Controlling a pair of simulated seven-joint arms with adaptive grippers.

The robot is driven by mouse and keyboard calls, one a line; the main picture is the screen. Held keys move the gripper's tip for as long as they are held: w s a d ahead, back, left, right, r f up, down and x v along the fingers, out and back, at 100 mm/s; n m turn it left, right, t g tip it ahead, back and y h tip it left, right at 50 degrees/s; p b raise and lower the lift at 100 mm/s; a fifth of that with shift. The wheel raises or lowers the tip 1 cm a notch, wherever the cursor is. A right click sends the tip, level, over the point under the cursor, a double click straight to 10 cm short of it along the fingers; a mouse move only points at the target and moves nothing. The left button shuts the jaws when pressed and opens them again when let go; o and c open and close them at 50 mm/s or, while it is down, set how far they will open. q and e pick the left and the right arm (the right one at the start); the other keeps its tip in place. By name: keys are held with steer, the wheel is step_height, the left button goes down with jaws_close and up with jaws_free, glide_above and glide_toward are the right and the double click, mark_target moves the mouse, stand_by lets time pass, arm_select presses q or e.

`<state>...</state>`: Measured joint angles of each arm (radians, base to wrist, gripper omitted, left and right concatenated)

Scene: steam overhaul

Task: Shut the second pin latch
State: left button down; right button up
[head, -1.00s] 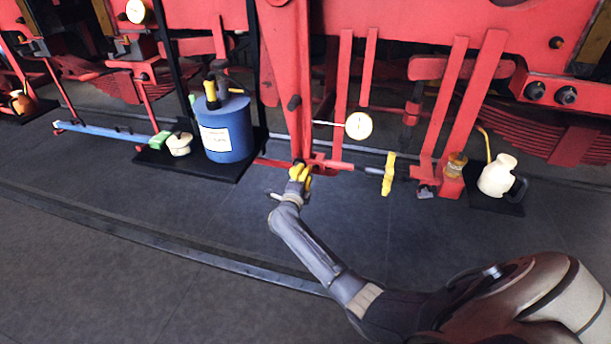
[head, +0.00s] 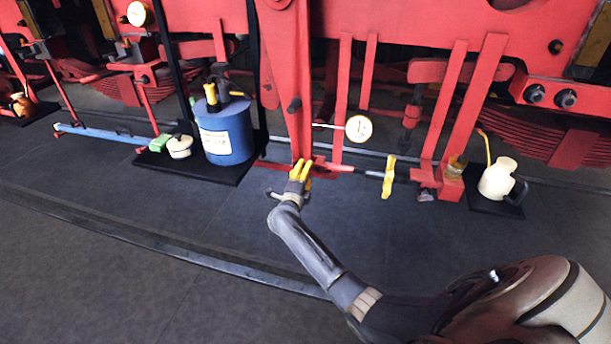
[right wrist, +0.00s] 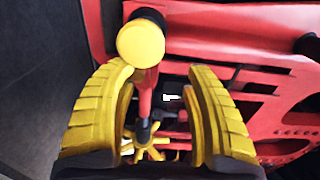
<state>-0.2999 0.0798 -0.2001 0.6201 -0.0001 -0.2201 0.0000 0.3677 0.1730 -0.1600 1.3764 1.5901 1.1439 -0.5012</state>
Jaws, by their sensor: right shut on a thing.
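My right gripper (head: 300,171) is at the foot of the red upright in the middle of the head view, by a low red bracket. In the head view the fingers hide the latch. My left gripper is out of view.
A yellow crosspiece (head: 388,177) on a dark rod and a white dial gauge (head: 358,129) are to the right. A blue drum (head: 226,130) stands on a black mat at left. A cream jug (head: 497,178) stands at right. The floor in front is clear.

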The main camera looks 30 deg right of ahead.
steer(key=shift+o, duration=0.4)
steer(key=shift+w+a+r, duration=0.15)
steer(key=shift+r, duration=0.3)
steer(key=shift+w+a+r, duration=0.1)
steer(key=shift+w+r, duration=0.05)
steer(key=shift+r, duration=0.25)
steer(key=o, duration=0.5)
steer(key=shift+s+d+r, duration=0.1)
steer(key=shift+r, duration=0.6)
steer(key=o, duration=0.4)
steer(key=shift+c, duration=0.2)
steer(key=shift+v, duration=1.05)
steer(key=c, duration=0.3)
steer(key=shift+s+a, duration=0.15)
steer(key=shift+a, duration=0.3)
steer(key=c, duration=0.6)
steer(key=shift+s+d+f+v, duration=0.1)
steer(key=shift+v, duration=0.6)
steer(key=shift+s+d+f+v, duration=0.1)
steer(key=shift+f+v, duration=0.05)
steer(key=shift+v, duration=0.5)
steer(key=shift+s+d+f+v, duration=0.1)
steer(key=shift+v, duration=0.6)
steer(key=shift+c, duration=0.2)
